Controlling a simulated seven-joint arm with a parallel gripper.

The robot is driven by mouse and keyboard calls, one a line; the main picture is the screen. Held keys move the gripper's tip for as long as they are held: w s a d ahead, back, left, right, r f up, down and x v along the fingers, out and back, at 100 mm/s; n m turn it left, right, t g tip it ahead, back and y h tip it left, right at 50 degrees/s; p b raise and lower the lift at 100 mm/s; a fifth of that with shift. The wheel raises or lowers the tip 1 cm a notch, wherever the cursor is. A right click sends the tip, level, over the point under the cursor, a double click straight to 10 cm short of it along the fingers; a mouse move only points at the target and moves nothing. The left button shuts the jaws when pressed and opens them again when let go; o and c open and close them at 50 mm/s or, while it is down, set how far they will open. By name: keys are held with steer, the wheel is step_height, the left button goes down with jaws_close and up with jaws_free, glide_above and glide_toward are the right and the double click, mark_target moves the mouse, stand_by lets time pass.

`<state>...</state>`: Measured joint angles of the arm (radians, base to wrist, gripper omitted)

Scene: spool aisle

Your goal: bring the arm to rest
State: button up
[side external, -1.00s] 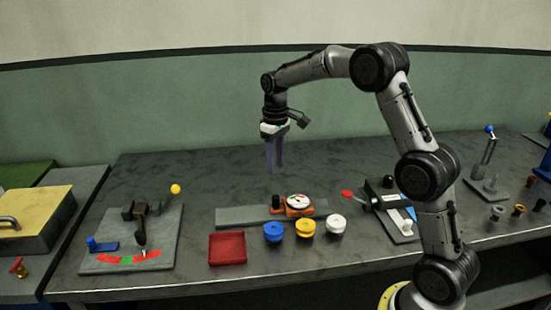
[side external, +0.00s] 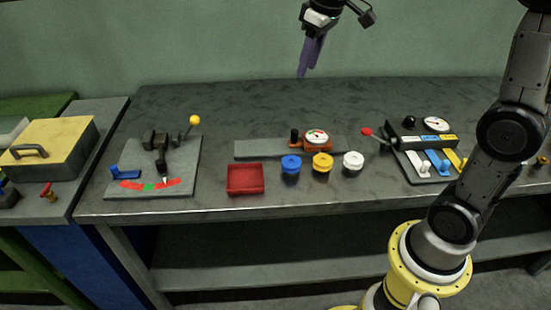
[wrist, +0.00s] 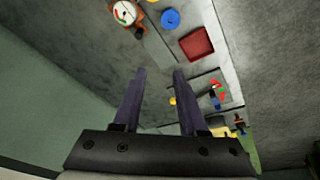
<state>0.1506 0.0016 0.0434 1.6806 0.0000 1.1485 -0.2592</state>
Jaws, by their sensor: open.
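My gripper (side external: 311,55) is raised high above the back of the grey workbench (side external: 270,112) in the side view, its purple fingers pointing down. In the wrist view my gripper (wrist: 156,80) shows two separate fingers with nothing between them. It touches nothing. Below and in front of it stand an orange gauge unit (side external: 317,138) on a grey strip, and blue (side external: 291,167), yellow (side external: 322,164) and white (side external: 353,162) spools. The upper part of my arm is cut off by the top edge of the side view.
A red tray (side external: 245,179) lies left of the spools. A lever plate (side external: 185,182) with a yellow knob is farther left. A panel with several coloured switches (side external: 428,150) stands at the right. A yellow box (side external: 65,143) sits at the far left. The bench's back is clear.

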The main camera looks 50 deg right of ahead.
steer(key=s+a+f+t, duration=0.1)
steer(key=s+a, duration=0.2)
steer(key=s, duration=0.6)
steer(key=s+a+f+t, duration=0.1)
steer(key=s+a+t, duration=0.15)
steer(key=s, duration=0.75)
steer(key=shift+m+g, duration=0.45)
steer(key=shift+m, duration=0.15)
steer(key=s+f, duration=0.2)
steer(key=f, duration=0.1)
steer(key=s+f, duration=0.1)
steer(key=shift+a+f, duration=0.15)
steer(key=shift+f, duration=0.25)
